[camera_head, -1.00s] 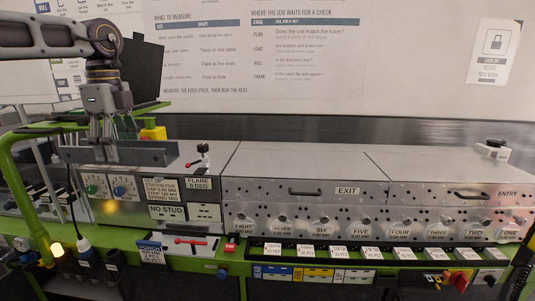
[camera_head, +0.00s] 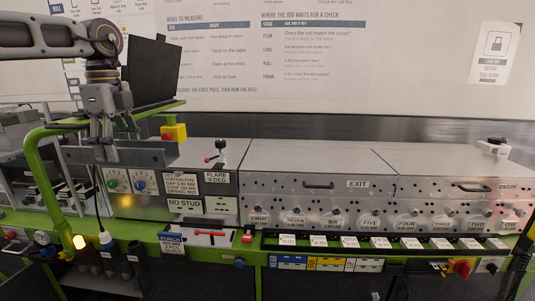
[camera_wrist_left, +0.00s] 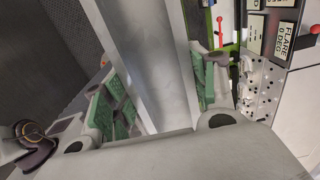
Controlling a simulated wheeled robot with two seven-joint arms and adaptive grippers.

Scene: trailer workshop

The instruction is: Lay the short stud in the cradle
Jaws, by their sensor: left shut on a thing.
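The short stud is a grey metal channel (camera_head: 150,153), held level in front of the left end of the machine. My left gripper (camera_head: 106,140) points down and is shut on it, left of its middle. In the left wrist view the stud (camera_wrist_left: 163,60) runs between the green finger pads, with the gripper (camera_wrist_left: 160,95) on both sides of it. The stud hangs above the green and blue knobs and appears clear of the machine. I cannot make out the cradle for certain. My right gripper is not in view.
A long metal roll former (camera_head: 385,180) fills the middle and right. A dark screen (camera_head: 152,72) is behind the arm.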

